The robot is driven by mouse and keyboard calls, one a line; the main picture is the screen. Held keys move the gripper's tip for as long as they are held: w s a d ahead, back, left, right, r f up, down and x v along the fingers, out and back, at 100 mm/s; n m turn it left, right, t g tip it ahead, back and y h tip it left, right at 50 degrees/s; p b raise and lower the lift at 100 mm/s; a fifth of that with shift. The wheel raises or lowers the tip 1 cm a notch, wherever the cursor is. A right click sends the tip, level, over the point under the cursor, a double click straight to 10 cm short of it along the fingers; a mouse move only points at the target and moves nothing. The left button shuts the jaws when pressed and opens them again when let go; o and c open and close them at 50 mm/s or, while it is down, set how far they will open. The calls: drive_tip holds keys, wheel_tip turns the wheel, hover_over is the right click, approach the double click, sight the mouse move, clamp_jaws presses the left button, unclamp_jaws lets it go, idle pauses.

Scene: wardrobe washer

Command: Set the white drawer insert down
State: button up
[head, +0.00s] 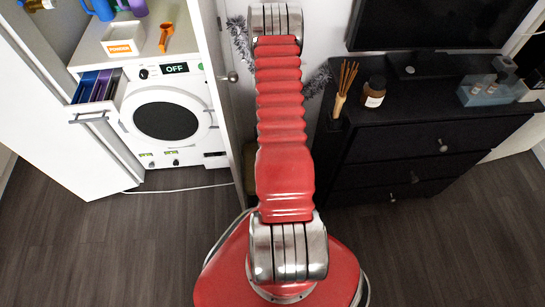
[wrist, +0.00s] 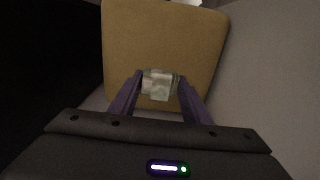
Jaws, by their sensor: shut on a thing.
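In the wrist view my gripper (wrist: 158,88) has its two purple fingers closed on a small, pale, whitish piece (wrist: 158,84), which fits the white drawer insert. The piece is held in front of a tan-yellow surface (wrist: 165,40); I cannot tell whether it touches it. In the head view my gripper and the held piece are hidden or out of frame. The washer (head: 165,120) at the left has its detergent drawer (head: 88,117) pulled out, with blue and purple compartments inside. The washer's display reads OFF.
On the washer's top are a white box with an orange label (head: 123,46), an orange scoop (head: 166,36) and colored bottles. A black dresser (head: 430,150) stands at the right with a brown jar (head: 374,92). An olive-yellow thing (head: 250,168) shows partly behind my arm.

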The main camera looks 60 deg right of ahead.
drive_tip(key=shift+f, duration=0.85)
drive_tip(key=shift+f, duration=2.1)
drive_tip(key=o, duration=1.1)
drive_tip(key=shift+r, duration=6.05)
